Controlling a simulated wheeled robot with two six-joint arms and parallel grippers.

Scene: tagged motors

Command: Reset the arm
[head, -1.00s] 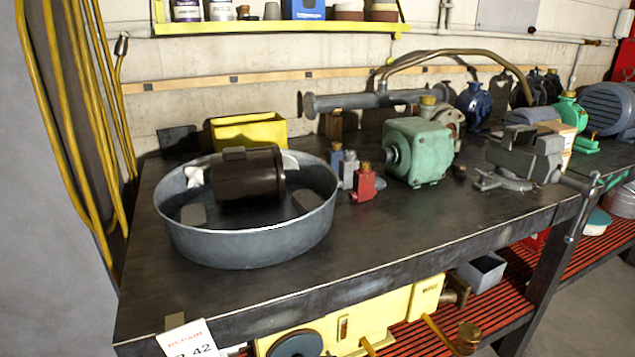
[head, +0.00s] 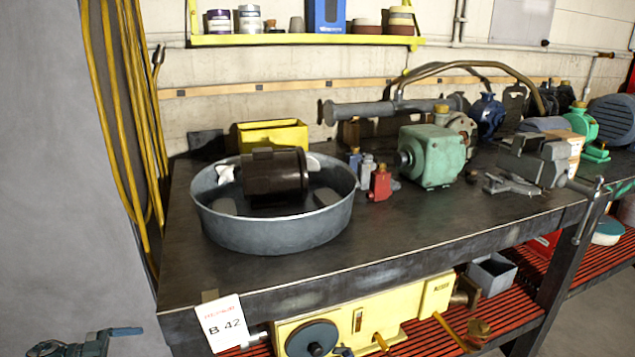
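My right gripper and arm are out of view. On the bench, a dark brown motor (head: 275,174) sits in a round grey metal tub (head: 275,236). A white tag reading B 42 (head: 226,322) hangs at the bench's front left corner.
The dark workbench (head: 400,235) holds a green pump (head: 432,155), a grey vise (head: 530,160), small red and blue bottles, and a yellow bin (head: 272,134). A yellow machine (head: 360,318) sits on the red slatted lower shelf. The bench's front strip is clear.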

